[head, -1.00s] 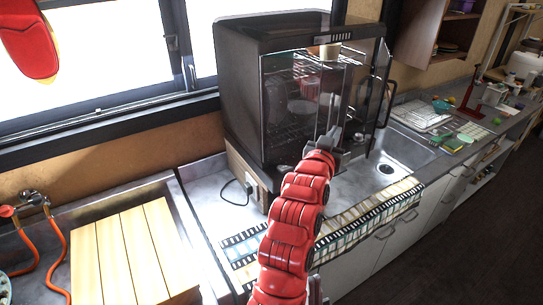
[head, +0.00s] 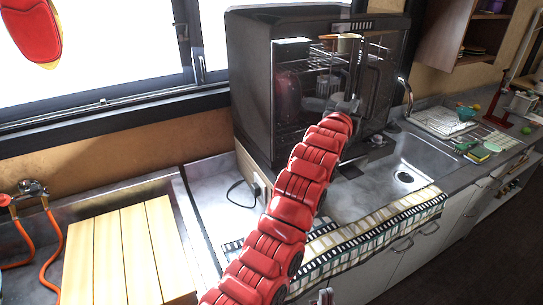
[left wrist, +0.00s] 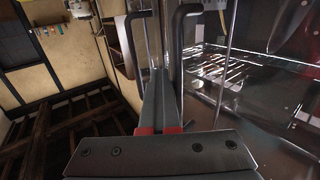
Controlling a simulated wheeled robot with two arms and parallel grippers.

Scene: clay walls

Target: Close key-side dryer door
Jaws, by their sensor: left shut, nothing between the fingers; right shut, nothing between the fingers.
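The dark dryer (head: 250,90) stands on the counter below the window, with glass doors, upright handles and wire racks inside. Its right door (head: 391,75) looks nearly in line with the front; I cannot tell if a small gap stays. Two black handles show in the left wrist view, a left one (left wrist: 129,45) and a right one (left wrist: 179,45). My left gripper (head: 347,103) is shut and empty in front of the doors, close to the handles; its fingers show in the left wrist view (left wrist: 160,100). Contact is unclear.
A sink (head: 405,178) lies right of the dryer, with a drying rack (head: 440,122) beyond it. A film-strip patterned mat (head: 385,222) runs along the counter's front edge. A wooden board (head: 125,255) and orange hoses (head: 50,235) are at left.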

